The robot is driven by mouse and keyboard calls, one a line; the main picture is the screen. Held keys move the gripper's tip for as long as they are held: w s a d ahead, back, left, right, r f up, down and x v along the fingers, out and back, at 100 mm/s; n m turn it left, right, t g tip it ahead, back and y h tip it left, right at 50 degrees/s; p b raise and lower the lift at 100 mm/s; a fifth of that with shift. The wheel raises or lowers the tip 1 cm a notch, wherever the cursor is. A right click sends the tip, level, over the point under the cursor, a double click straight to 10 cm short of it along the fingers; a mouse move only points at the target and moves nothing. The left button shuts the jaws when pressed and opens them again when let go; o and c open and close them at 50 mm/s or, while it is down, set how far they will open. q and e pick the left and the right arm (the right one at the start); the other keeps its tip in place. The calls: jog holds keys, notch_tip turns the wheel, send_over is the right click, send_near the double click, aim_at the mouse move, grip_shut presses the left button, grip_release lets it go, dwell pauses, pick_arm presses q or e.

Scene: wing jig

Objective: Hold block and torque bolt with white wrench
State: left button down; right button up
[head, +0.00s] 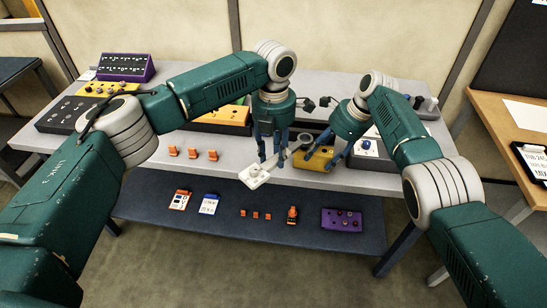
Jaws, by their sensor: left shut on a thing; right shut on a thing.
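My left gripper (269,158) points down over the front edge of the grey table. It is shut on the white wrench (254,177), whose broad pale end sticks out to the lower left of the fingers. My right gripper (322,153) reaches in from the right and is shut on a yellow block (316,161) at the table's front edge. The two grippers are close side by side. The bolt cannot be made out, and the fingers partly hide the wrench and the block.
Several orange pieces (192,154) stand on the table left of the grippers. A purple panel (126,67) and a dark panel (72,114) stand at the left. A lower shelf (265,234) holds cards, small orange parts and a purple box (342,219). A wooden table (490,118) stands at the right.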

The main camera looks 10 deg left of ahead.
pick_arm(q)
jog(key=shift+r, duration=2.4)
jog(key=s+d+f+n, duration=0.2)
jog(key=d+f+n, duration=0.2)
jog(key=f, duration=0.1)
jog(key=shift+s+d+f+n, duration=0.2)
jog(key=shift+f+n, duration=0.15)
jog(key=shift+n, duration=0.05)
jog(key=shift+f, duration=0.15)
jog(key=shift+f, duration=0.65)
jog(key=shift+w+a+r+m, duration=0.1)
jog(key=shift+w+a+m, duration=0.15)
jog(key=shift+a+m, duration=0.4)
jog(key=shift+w+a+m, duration=0.2)
jog(key=shift+a+m, duration=0.3)
jog(key=shift+m, duration=0.15)
